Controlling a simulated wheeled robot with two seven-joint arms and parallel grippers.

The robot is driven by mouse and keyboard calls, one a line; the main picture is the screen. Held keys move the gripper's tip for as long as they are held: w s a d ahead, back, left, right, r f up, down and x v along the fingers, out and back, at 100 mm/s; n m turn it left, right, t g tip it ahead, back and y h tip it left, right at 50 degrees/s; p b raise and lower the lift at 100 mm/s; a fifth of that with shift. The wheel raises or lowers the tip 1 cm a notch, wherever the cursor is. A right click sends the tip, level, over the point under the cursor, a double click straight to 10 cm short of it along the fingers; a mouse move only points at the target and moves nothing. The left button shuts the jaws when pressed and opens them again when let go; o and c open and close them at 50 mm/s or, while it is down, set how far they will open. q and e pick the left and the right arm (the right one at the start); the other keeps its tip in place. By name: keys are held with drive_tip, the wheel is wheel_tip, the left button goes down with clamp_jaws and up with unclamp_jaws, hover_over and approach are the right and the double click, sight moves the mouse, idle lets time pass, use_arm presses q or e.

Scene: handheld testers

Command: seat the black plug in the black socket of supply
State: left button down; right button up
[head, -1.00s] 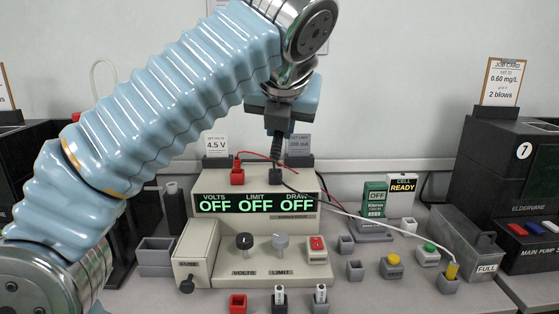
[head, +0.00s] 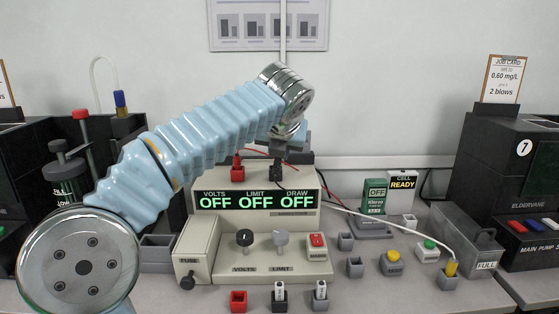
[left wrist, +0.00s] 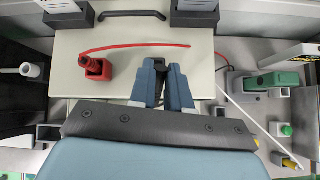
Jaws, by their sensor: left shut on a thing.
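The supply (head: 257,222) stands mid-bench with its VOLTS, LIMIT and DRAW displays reading OFF. My left gripper (head: 277,152) is low over the supply's top, pointing down. It is shut on the black plug (head: 276,166), which is upright and at the black socket (head: 276,178). How deep the plug sits in it cannot be told. In the left wrist view the fingers (left wrist: 168,82) hide most of the plug and the socket. A red plug (head: 237,161) stands in the red socket (head: 237,175) to the left. My right gripper is not in view.
A red lead runs behind my gripper. A white lead crosses right to a yellow plug (head: 451,269). Right of the supply stand a green meter (head: 375,197) and several small sockets and buttons.

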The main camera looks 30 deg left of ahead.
sight(279, 161)
use_arm(q)
drive_tip(key=shift+f, duration=1.3)
drive_tip(key=shift+f, duration=0.1)
drive_tip(key=shift+f, duration=0.15)
drive_tip(key=c, duration=1.1)
unclamp_jaws()
drive_tip(key=v, duration=1.4)
drive_tip(key=shift+s+a, duration=0.1)
drive_tip(key=shift+a, duration=0.1)
drive_tip(key=shift+f, duration=0.1)
